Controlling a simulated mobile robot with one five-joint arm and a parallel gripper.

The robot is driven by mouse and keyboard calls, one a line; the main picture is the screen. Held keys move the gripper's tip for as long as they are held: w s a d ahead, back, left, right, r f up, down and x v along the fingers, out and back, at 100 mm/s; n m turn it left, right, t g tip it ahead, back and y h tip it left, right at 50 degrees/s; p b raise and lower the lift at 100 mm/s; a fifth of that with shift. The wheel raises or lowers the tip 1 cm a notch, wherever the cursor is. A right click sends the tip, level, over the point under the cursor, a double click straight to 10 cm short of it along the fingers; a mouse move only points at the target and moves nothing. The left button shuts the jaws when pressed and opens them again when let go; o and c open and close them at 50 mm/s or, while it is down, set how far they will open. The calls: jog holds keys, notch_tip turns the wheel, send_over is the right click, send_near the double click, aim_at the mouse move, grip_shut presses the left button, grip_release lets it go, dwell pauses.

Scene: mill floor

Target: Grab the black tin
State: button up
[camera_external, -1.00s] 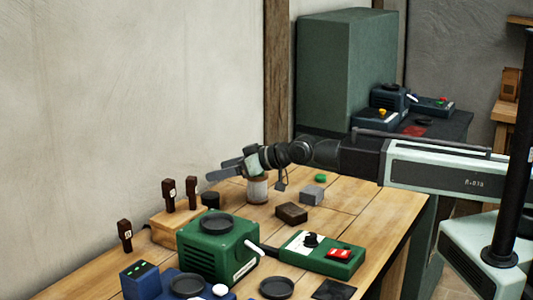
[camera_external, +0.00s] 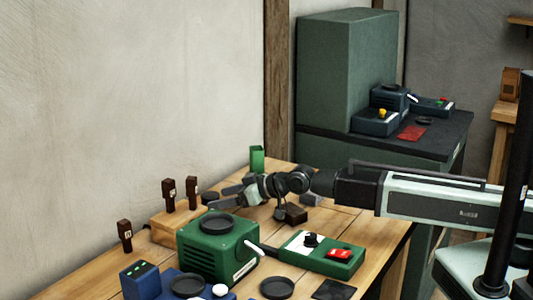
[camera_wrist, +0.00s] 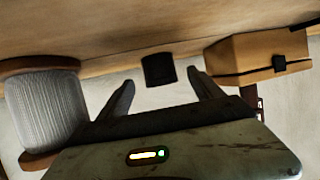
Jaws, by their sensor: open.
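The black tin (camera_external: 210,197) is a small dark cylinder upright on the wooden bench, beside the wooden stand. In the wrist view the tin (camera_wrist: 158,70) is centred ahead, seen upside down, a little beyond the fingertips. My gripper (camera_external: 222,195) is low over the bench, just right of the tin, with its fingers pointing at it. In the wrist view my gripper (camera_wrist: 161,82) is open, with nothing between its fingers.
A spool (camera_wrist: 45,108) stands close at the left of the wrist view. The wooden stand (camera_wrist: 240,58) is at the right. The green machine (camera_external: 215,245) and green control box (camera_external: 315,255) stand in front.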

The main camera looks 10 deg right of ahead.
aim_at(215, 199)
jog(key=x, duration=0.2)
jog(key=shift+w+a+f, duration=0.1)
jog(key=shift+a+f, duration=0.05)
jog(key=shift+f, duration=0.1)
jog(key=shift+w+a+f, duration=0.1)
jog(key=shift+w+a, duration=0.15)
jog(key=shift+a, duration=0.05)
jog(key=shift+s, duration=0.1)
jog(key=c, duration=1.5)
jog(key=shift+r, duration=0.25)
notch_tip(215, 199, up, 18)
jog(key=p, duration=1.8)
jog(key=shift+f, duration=0.1)
